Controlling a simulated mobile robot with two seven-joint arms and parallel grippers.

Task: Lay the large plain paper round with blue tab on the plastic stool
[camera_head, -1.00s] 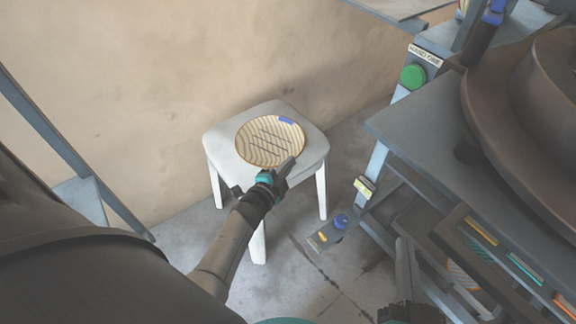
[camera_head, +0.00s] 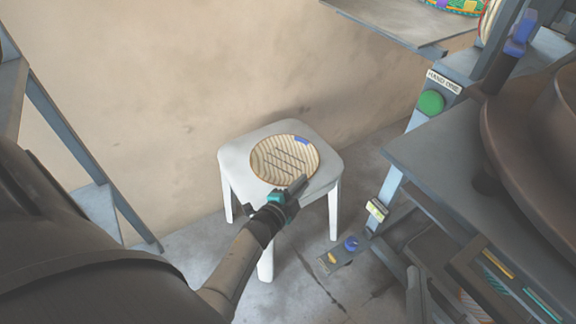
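A large pale round (camera_head: 270,160) with tan wavy stripes, several dark parallel lines and a blue tab at its upper right edge lies over the seat of the white plastic stool (camera_head: 236,157). It looks flat on the seat, though I cannot tell whether its near edge is slightly raised. My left gripper (camera_head: 299,185) reaches in from below, its fingers overlapping the round's near right edge. I cannot tell whether they are shut on it. My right gripper (camera_head: 417,290) shows only in part at the lower right, beside the press frame, its opening unclear.
A grey press bench (camera_head: 440,150) with a big dark round body stands at the right, bearing a green button (camera_head: 430,102). A foot pedal (camera_head: 338,257) with a blue knob lies on the floor. A grey shelf (camera_head: 390,25) juts out at the top. A plain wall is behind the stool.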

